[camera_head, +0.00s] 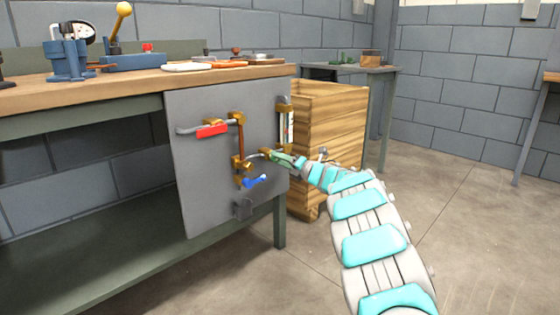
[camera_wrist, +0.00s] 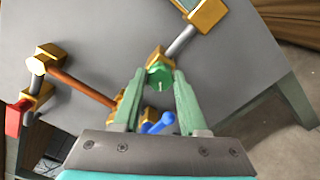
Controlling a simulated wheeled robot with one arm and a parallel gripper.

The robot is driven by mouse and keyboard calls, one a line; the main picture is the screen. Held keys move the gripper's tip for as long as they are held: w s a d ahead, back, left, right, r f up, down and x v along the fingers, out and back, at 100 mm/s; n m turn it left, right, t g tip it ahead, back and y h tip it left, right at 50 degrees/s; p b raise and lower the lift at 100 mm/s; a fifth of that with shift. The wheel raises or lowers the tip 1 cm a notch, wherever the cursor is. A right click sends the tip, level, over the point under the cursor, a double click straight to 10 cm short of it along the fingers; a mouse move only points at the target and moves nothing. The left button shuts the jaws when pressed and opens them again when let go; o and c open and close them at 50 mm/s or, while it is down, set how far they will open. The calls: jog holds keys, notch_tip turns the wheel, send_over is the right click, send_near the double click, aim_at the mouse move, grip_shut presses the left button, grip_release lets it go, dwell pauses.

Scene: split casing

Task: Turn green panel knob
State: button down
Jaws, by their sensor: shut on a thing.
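The green panel knob (camera_wrist: 160,77) is on the front of a grey panel (camera_wrist: 85,35), at the end of a brass fitting. In the wrist view it sits between the two fingertips of my gripper (camera_wrist: 157,82), which are closed on its sides. In the head view my gripper (camera_head: 283,157) reaches the right part of the grey panel (camera_head: 205,165), and the knob is mostly hidden by the fingers there.
A red lever (camera_head: 212,130) is at the panel's upper left. A blue lever (camera_head: 256,181) is just below my gripper and also shows between my fingers (camera_wrist: 158,122). A wooden crate (camera_head: 335,125) stands close to the right. Open floor lies at the front right.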

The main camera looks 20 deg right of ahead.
jog(key=shift+f+n, duration=0.1)
jog(key=shift+n, duration=1)
jog(key=shift+a, duration=0.1)
jog(key=shift+c, duration=2.2)
grip_release()
jog(key=shift+s, duration=0.1)
jog(key=v, duration=0.7)
jog(key=shift+s+d, duration=0.2)
jog(key=shift+s, duration=0.1)
